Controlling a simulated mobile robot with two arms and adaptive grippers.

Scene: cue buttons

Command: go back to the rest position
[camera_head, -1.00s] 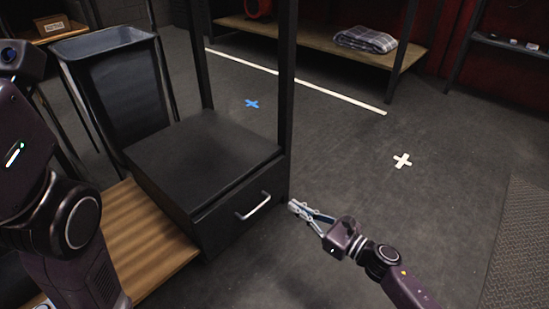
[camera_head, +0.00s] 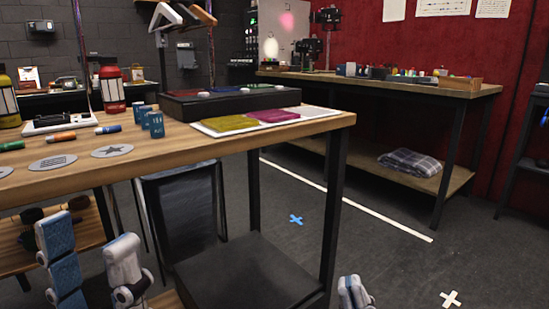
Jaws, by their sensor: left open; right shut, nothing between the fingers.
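My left gripper (camera_head: 89,240) shows at the bottom left in the head view. Its two pale blue and white fingers stand apart with nothing between them, in front of the table's near left part. My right gripper (camera_head: 354,292) shows only as shut fingertips at the bottom edge, right of the black drawer unit (camera_head: 245,275). The rest of both arms is out of view. The black box with red, green and blue buttons (camera_head: 235,100) sits on the wooden table (camera_head: 200,147), apart from both grippers.
The table also holds yellow, magenta and white cards (camera_head: 265,118), blue cans (camera_head: 156,124), markers (camera_head: 58,137), grey discs (camera_head: 112,151) and lanterns (camera_head: 112,88). A table leg (camera_head: 333,215) stands near my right gripper. The floor (camera_head: 390,275) to the right is open.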

